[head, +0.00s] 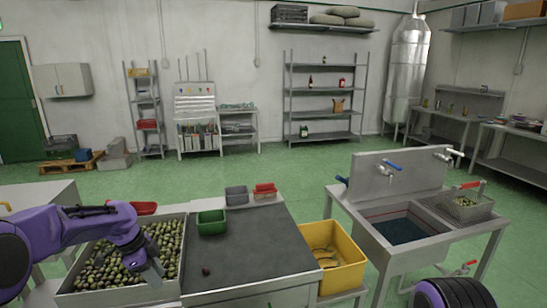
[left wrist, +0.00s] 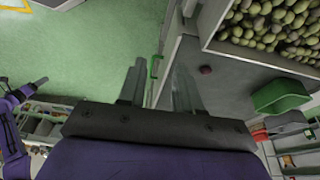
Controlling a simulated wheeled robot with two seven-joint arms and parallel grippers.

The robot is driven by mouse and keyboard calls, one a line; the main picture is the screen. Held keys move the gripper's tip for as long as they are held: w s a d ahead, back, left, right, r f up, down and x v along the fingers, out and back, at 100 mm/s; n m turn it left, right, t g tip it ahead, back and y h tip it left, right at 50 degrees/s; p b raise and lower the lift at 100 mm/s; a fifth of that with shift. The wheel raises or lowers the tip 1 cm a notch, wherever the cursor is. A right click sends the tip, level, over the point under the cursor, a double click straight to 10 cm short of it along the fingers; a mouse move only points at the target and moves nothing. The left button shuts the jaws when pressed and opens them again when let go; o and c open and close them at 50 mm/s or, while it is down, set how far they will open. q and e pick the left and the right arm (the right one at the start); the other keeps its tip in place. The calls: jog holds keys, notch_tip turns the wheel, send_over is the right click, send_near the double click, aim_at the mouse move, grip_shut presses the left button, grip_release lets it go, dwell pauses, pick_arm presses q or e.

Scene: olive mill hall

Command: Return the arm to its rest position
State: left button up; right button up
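My left arm comes in from the left in the head view, with its gripper (head: 155,266) hanging over the tray of olives (head: 170,291). In the left wrist view the two fingers of the left gripper (left wrist: 159,85) stand apart with nothing between them. Part of my right arm (head: 455,293) shows at the bottom right of the head view. Its gripper is out of the picture.
A grey sorting table (head: 255,246) holds a lone dark olive (head: 206,270), a green bin (head: 211,222) and red and grey bins at the back. A yellow crate (head: 347,276) and a steel sink (head: 365,207) stand to the right. Green floor lies clear behind.

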pick_arm(q)
jog(key=w+f+n+t+y, duration=0.25)
jog(key=f+n+t, duration=0.4)
jog(key=n, duration=0.65)
jog(key=s+f+n+y, duration=0.3)
jog(key=s+f+n, duration=0.4)
jog(key=s+f, duration=0.5)
jog(key=s+f+g, duration=0.1)
jog(key=s+f, duration=0.1)
jog(key=s, duration=0.7)
jog(key=s+d+f+n+g+b, duration=0.1)
jog(key=s+f, duration=0.2)
jog(key=s, duration=0.7)
jog(key=s+d+f+g, duration=0.1)
jog(key=s+f, duration=0.2)
jog(key=s, duration=0.6)
jog(key=shift+s+n+g+y, duration=0.3)
jog(key=shift+n+g+y, duration=0.05)
jog(key=shift+n+y, duration=0.1)
pick_arm(e)
jog(key=shift+w+f, duration=0.2)
jog(key=shift+f, duration=0.6)
